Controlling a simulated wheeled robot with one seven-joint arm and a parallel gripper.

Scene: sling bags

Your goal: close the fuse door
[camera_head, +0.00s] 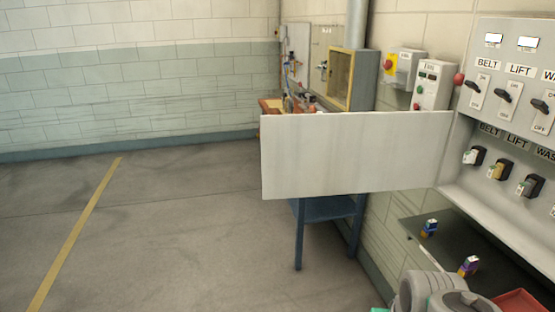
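The fuse door (355,155) is a plain pale grey panel. It stands wide open, jutting out to the left from the left side of the grey fuse box (450,172). The open compartment shows several black fuse holders (504,169) in a row under the BELT and LIFT labels. At least the left ones have fuses in them. Part of my arm shows at the bottom right, below the box. My gripper cannot be made out in this view.
A dark shelf (410,222) under the box carries two loose fuses (429,228) and (468,266). A red tray (520,302) is at the bottom right. Switches (502,96) sit above the compartment. A blue table (325,210) stands behind the door. The floor at left is clear.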

